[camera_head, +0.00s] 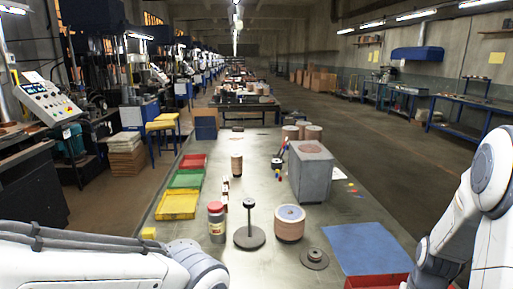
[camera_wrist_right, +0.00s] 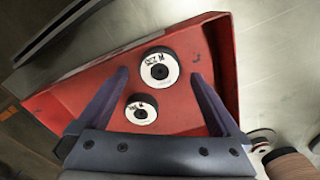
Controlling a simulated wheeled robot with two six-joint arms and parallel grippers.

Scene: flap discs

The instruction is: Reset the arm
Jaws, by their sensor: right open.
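In the right wrist view my right gripper (camera_wrist_right: 159,75) is open, its two fingers spread over a red tray (camera_wrist_right: 98,92). Two small discs with white labelled faces lie in the tray: one disc (camera_wrist_right: 158,70) between the fingertips, another disc (camera_wrist_right: 141,109) nearer the palm. Nothing is held between the fingers. In the head view the red tray (camera_head: 378,282) is cut off by the bottom edge. My right arm comes down at the right, with its gripper out of that picture. My left arm lies across the bottom left; its gripper is not in view.
The table holds a stand with a post (camera_head: 250,237), a jar (camera_head: 217,224), a round drum (camera_head: 289,224), a flat disc (camera_head: 314,258) and a grey block (camera_head: 311,173). A blue mat (camera_head: 368,248) lies beside the red tray. Yellow (camera_head: 176,206), green (camera_head: 186,179) and red (camera_head: 193,161) trays line the left edge.

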